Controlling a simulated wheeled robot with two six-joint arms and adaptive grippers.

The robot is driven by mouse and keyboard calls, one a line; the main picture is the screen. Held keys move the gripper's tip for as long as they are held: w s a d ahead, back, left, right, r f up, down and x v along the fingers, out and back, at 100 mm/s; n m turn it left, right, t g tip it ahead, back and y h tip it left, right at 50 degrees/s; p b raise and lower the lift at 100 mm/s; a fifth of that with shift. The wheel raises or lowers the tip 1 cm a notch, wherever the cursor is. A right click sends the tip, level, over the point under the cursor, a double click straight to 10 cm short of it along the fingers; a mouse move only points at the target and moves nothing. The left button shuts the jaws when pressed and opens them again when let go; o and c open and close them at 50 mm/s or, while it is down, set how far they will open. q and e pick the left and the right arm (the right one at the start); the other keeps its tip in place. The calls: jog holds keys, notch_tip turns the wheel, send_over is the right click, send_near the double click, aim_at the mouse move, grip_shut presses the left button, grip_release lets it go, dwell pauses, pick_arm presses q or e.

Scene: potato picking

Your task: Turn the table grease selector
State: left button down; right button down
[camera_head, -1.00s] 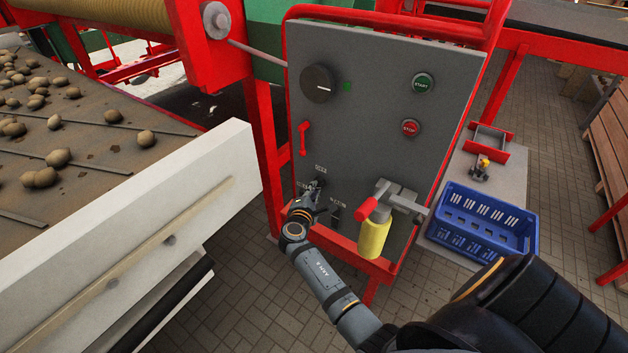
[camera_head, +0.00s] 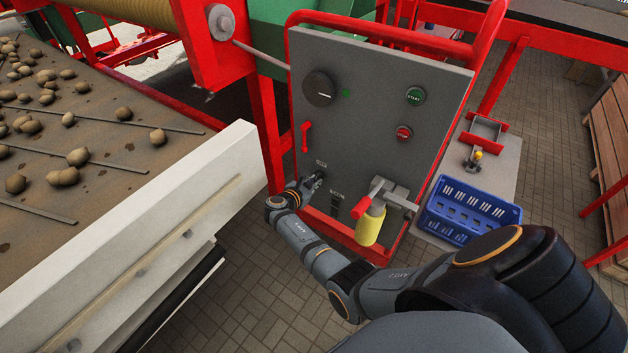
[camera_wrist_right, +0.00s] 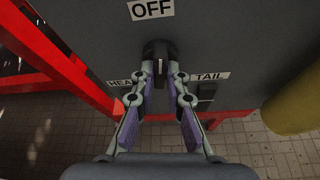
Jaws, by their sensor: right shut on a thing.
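The grease selector (camera_wrist_right: 157,49) is a dark round knob low on the grey control panel (camera_head: 372,140). In the right wrist view an OFF label (camera_wrist_right: 151,8) is above it, a partly covered label starting "HEA" (camera_wrist_right: 119,83) is at left and a TAIL label (camera_wrist_right: 210,76) is at right. My right gripper (camera_wrist_right: 161,78) has its two fingers on either side of the knob's grip and is shut on it. In the head view this gripper (camera_head: 314,182) is at the panel's lower left and hides most of the selector. My left gripper is out of view.
A large black dial (camera_head: 319,86), a green start button (camera_head: 415,96) and a red stop button (camera_head: 404,133) are higher up. A white conveyor side (camera_head: 150,215) stands at left.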

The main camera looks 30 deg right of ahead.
jog(key=shift+n+g, duration=0.4)
jog(key=shift+n, duration=0.2)
jog(key=c, duration=1.4)
grip_release()
jog(key=shift+o, duration=0.2)
jog(key=shift+r, duration=0.15)
notch_tip(320, 180, up, 10)
jog(key=shift+f, duration=0.2)
